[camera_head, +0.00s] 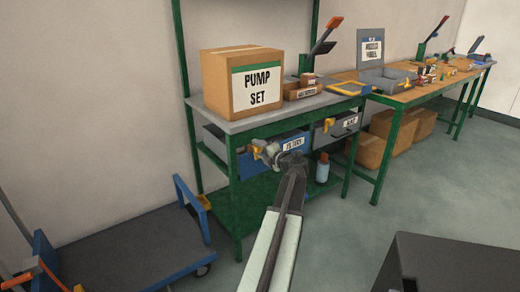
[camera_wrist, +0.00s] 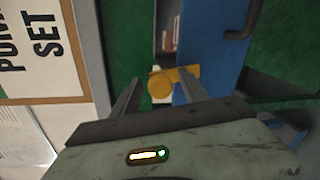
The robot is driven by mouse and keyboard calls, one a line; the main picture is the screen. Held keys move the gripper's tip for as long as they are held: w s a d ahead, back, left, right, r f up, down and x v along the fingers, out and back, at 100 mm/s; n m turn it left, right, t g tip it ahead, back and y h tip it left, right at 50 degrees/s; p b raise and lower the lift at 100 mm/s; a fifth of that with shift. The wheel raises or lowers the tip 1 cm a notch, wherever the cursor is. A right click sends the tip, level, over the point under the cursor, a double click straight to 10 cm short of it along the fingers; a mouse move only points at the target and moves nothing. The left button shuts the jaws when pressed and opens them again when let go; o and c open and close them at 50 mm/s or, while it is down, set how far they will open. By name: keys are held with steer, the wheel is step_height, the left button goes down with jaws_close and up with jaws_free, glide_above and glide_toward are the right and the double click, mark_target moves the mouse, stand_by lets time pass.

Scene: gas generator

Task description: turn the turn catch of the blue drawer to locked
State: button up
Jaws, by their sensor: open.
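The blue drawer (camera_head: 258,164) sits under the grey-topped bench in the head view, with a white label on its front. In the wrist view, the catch (camera_wrist: 161,84) shows a round knob and a short bar reaching right to the edge of the blue front (camera_wrist: 212,50). My gripper (camera_wrist: 158,80) is open, its fingers on either side of the catch. I cannot tell whether they touch it.
A grey drawer (camera_head: 344,124) with its own yellow catch (camera_head: 328,125) is to the right. A PUMP SET box (camera_head: 242,82) stands on the bench above. A blue cart (camera_head: 130,250) is at lower left, and a bottle (camera_head: 322,168) stands on the green lower shelf.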

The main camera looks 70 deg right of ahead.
steer(key=p+v, duration=0.1)
steer(key=v, duration=0.6)
steer(key=shift+s+a, duration=0.25)
steer(key=shift+s, duration=0.05)
